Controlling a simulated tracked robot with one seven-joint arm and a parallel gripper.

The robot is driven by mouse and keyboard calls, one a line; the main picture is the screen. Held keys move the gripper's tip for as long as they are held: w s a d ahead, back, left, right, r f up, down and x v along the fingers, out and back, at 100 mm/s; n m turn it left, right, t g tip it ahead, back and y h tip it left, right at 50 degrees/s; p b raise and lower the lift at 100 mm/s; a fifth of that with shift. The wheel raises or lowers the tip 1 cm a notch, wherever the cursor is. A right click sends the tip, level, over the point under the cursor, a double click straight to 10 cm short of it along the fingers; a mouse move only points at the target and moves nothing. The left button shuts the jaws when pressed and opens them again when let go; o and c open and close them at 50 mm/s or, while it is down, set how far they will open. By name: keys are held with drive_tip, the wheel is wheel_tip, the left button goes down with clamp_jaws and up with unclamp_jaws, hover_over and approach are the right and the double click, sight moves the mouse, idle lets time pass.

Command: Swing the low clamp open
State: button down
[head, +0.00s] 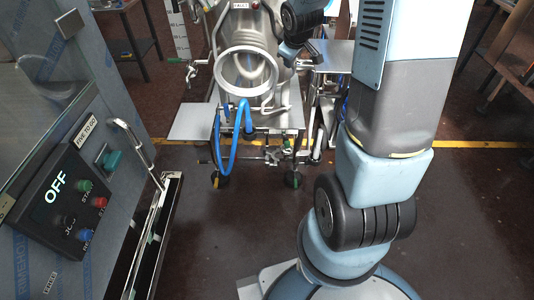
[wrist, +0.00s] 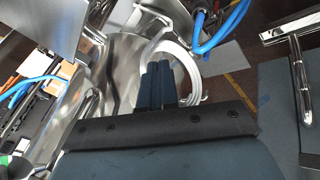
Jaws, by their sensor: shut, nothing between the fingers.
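The steel filling machine (head: 290,95) stands ahead with a round ring-shaped opening (head: 246,72) at its front. The ring (wrist: 190,72) also shows in the wrist view, just beyond my fingers. A small handle-like metal fitting (head: 196,70) sticks out left of the ring; I cannot tell whether it is the low clamp. My gripper (wrist: 157,84) is shut and empty, its two dark fingers together. In the head view its end shows at the machine's upper right side, beside the ring. My fingers hide part of the ring in the wrist view.
Blue hoses (head: 228,140) loop below the ring. A flat metal shelf (head: 194,121) juts out left of them. A control panel (head: 70,195) reading OFF and a chrome rail (head: 137,150) stand at the left. The floor (head: 230,240) in front is clear.

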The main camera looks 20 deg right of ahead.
drive_tip(key=w+f+n+y, duration=0.2)
drive_tip(key=w+f+n, duration=0.1)
drive_tip(key=f, duration=1.3)
drive_tip(key=w+f+n+y, duration=0.1)
drive_tip(key=w+f+n, duration=0.2)
drive_tip(key=f, duration=1.3)
drive_tip(key=s+f, duration=0.1)
drive_tip(key=f, duration=0.3)
drive_tip(key=s+a+f+n+y, duration=0.1)
drive_tip(key=f, duration=0.2)
drive_tip(key=s+a+f+y, duration=0.1)
drive_tip(key=s+f, duration=0.1)
drive_tip(key=f, duration=0.2)
drive_tip(key=shift+f+n, duration=0.3)
drive_tip(key=shift+f, duration=0.05)
drive_tip(key=x, duration=0.9)
drive_tip(key=shift+w+a+f, duration=0.15)
drive_tip(key=shift+w+f, duration=0.05)
drive_tip(key=shift+w, duration=0.2)
